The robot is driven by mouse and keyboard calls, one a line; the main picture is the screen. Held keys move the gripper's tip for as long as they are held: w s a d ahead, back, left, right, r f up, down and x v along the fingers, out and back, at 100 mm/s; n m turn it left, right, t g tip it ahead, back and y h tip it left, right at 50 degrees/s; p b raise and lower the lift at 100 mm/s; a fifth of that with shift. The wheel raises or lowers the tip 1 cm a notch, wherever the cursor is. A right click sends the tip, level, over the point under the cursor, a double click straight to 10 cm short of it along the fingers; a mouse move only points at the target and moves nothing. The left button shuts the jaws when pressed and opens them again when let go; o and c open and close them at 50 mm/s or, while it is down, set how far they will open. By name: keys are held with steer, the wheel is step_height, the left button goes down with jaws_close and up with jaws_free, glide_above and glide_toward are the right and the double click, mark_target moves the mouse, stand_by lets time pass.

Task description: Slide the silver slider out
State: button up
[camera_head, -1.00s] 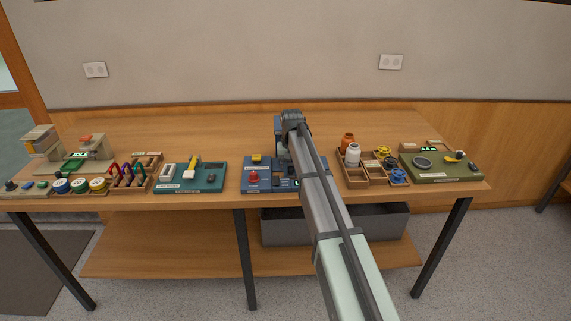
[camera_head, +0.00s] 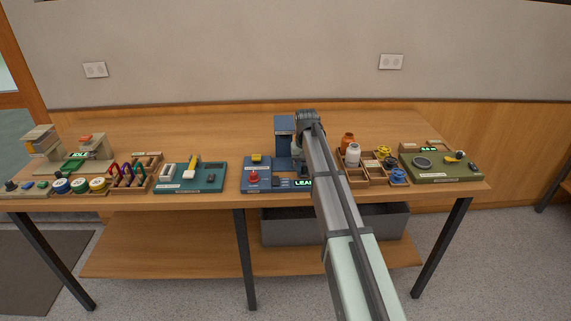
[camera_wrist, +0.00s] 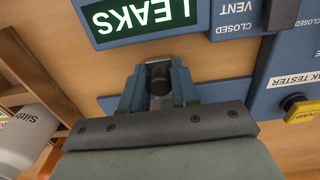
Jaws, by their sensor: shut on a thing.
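In the wrist view my gripper (camera_wrist: 158,76) is shut on a dark rounded piece with a grey metallic part beside it, taken to be the silver slider (camera_wrist: 159,88). Most of the slider is hidden between the fingers. The blue leak tester (camera_wrist: 263,98) lies at the right, with a green lit "LEAKS" display (camera_wrist: 137,15) above the gripper. In the head view the tester (camera_head: 284,124) stands mid-table; my arm crosses in front of its right side and hides the fingers and slider.
The tester has a red knob (camera_head: 253,176) and a yellow pump button (camera_wrist: 302,109). A wooden tray (camera_head: 357,181) with bottles and small parts stands close to its right. A teal board (camera_head: 205,183) lies to its left. The table behind is clear.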

steer(key=shift+d, duration=2.6)
steer(key=o, duration=0.8)
steer(key=shift+r, duration=0.1)
steer(key=shift+r, duration=3.4)
